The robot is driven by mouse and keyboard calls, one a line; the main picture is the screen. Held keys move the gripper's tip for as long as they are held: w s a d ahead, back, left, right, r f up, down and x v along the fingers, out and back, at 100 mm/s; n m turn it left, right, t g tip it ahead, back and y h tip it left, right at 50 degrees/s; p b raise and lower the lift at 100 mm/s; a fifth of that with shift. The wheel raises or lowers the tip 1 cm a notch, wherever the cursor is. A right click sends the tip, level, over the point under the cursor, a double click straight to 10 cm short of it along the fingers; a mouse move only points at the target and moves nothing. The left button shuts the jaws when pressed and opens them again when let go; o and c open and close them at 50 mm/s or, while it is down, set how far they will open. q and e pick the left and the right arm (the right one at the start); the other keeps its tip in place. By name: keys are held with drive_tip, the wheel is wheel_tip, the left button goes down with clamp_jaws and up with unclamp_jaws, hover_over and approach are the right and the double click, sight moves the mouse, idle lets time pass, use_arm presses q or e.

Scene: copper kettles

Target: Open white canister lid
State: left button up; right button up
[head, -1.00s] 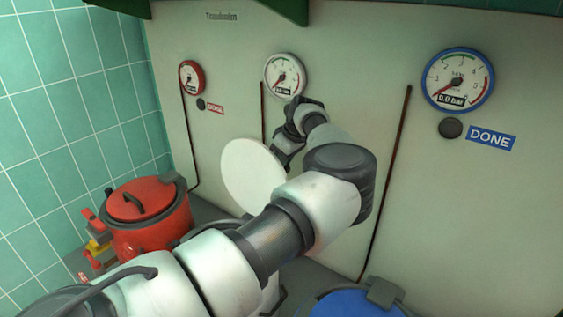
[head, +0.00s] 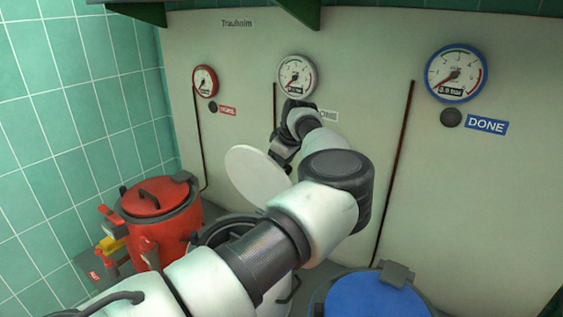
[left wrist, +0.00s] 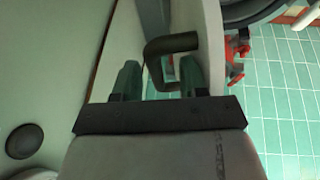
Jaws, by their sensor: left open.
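The white canister's round lid (head: 252,172) stands steeply raised behind the canister, in front of the back panel. The canister's dark open rim (head: 212,232) shows in part; my left arm hides most of its body. My left gripper (head: 280,152) is at the lid's far side, near the panel. In the left wrist view, the gripper (left wrist: 158,78) is open, with its two dark fingers apart. The lid's dark bent handle (left wrist: 172,44) reaches between and just beyond the fingertips. The lid's pale edge (left wrist: 213,45) is right of them. My right gripper is out of view.
A red kettle (head: 165,232) with its lid shut stands at left, with a yellow and red valve (head: 110,243). A blue lid (head: 375,297) is at front right. Several gauges, including a blue-rimmed one (head: 456,73), are on the pale panel (head: 370,60) close behind my arm.

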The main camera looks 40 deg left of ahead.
use_arm(q)
drive_tip(key=w+b+v, duration=0.1)
drive_tip(key=b+v, duration=0.1)
drive_tip(key=v, duration=0.8)
drive_tip(key=shift+s+r, duration=0.4)
drive_tip(key=shift+s, duration=0.15)
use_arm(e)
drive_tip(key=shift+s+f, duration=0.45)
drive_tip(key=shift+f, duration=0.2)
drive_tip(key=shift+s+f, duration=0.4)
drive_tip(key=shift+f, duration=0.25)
use_arm(q)
drive_tip(key=shift+d, duration=0.1)
